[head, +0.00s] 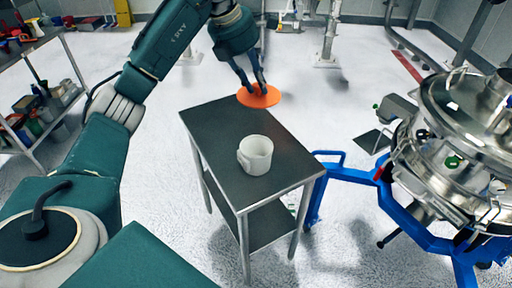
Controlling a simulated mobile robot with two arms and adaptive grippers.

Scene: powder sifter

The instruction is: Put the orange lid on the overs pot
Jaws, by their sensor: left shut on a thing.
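The orange lid (262,99) is a flat round disc at the far end of the small dark-topped table. My left gripper (259,88) points down and is shut on the lid near its middle. The lid overlaps the table's far edge in the picture; I cannot tell its height above the top. My right gripper is not in view.
The small table (205,122) has bare room left of the pot. A steel sifter (455,130) on a blue frame (345,175) stands close on the right. A shelf rack (25,55) with tools is at the far left. Open floor lies around.

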